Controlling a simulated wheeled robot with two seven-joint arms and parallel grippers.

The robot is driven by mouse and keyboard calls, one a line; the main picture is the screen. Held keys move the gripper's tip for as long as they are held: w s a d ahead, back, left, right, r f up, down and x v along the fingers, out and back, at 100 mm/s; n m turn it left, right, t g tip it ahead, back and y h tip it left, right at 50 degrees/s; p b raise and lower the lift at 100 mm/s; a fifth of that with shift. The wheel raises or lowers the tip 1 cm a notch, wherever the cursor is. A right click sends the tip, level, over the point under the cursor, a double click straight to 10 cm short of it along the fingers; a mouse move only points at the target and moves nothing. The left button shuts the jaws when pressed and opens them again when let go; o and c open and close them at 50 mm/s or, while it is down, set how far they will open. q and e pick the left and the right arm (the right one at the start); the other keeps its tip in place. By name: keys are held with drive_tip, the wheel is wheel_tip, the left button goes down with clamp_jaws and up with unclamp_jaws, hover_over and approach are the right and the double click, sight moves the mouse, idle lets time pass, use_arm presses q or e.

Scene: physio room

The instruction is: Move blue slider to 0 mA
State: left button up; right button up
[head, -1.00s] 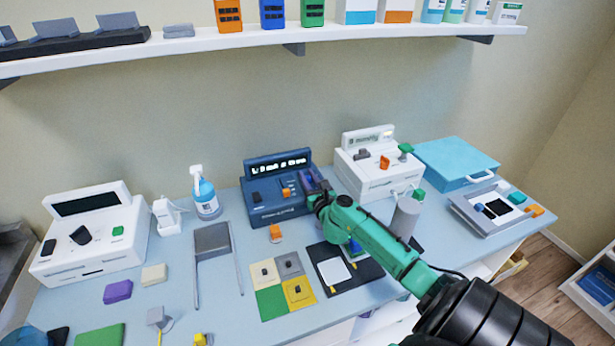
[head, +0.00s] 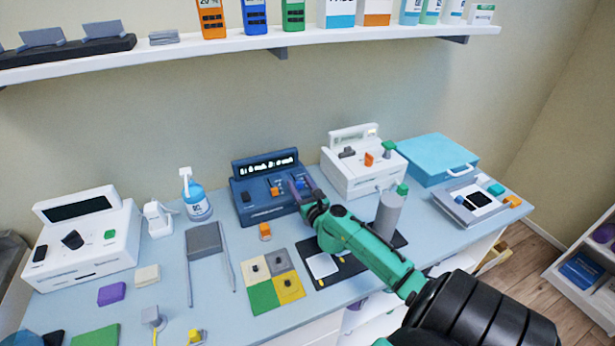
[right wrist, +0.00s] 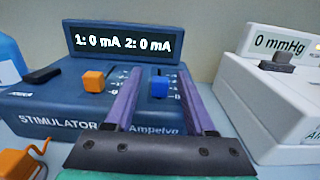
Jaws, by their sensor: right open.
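The dark blue stimulator (head: 262,206) stands on the table, and it also shows in the right wrist view (right wrist: 60,118). Its display (right wrist: 122,43) reads "1: 0 mA 2: 0 mA". The blue slider (right wrist: 159,88) sits on its sloped top, beside a printed scale. The orange slider (right wrist: 94,81) is to its left. My right gripper (head: 298,188) is over the right side of the stimulator. In the right wrist view its two purple fingers (right wrist: 159,76) are open, one on each side of the blue slider, with gaps visible. My left gripper is out of view.
A white device (head: 362,176) with a "0 mmHg" display stands close on the right. A spray bottle (head: 196,197) is on the left. A grey cylinder (head: 389,214) stands near my right arm. A shelf (head: 235,46) runs above.

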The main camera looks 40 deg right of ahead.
drive_tip(key=b+v, duration=0.1)
drive_tip(key=v, duration=1.2)
drive_tip(key=shift+f, duration=0.1)
drive_tip(key=shift+s+a, duration=0.2)
drive_tip(key=shift+s, duration=0.3)
